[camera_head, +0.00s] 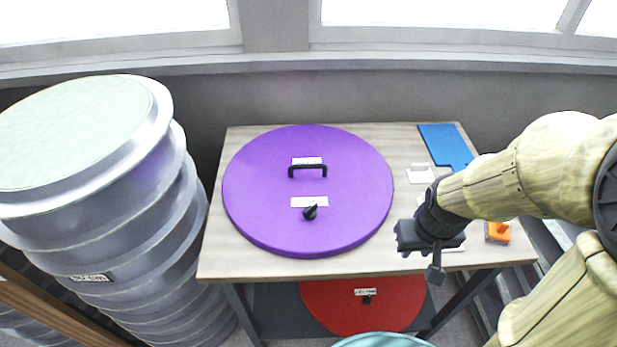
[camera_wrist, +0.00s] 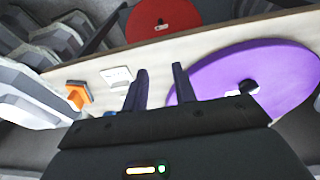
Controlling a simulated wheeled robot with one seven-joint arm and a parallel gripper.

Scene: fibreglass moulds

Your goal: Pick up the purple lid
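The purple lid (camera_head: 260,200) is a large round disc lying flat on the table. It has a black arched handle (camera_head: 308,169) near its middle and a black knob (camera_head: 310,212) nearer the front, each beside a white label. My gripper (camera_head: 428,262) is to the right of the lid, over the table's front right part, apart from the lid. In the wrist view my gripper (camera_wrist: 158,88) has its two fingers spread with nothing between them. The lid (camera_wrist: 215,80) shows there at the right, partly behind one finger.
The wooden table (camera_head: 215,262) also bears a blue flat piece (camera_head: 446,146), white pieces (camera_head: 420,175) and an orange block (camera_head: 497,232). A red lid (camera_head: 345,310) lies on the shelf below. A tall ribbed grey mould (camera_head: 150,190) stands close at the left. A wall and windows are behind.

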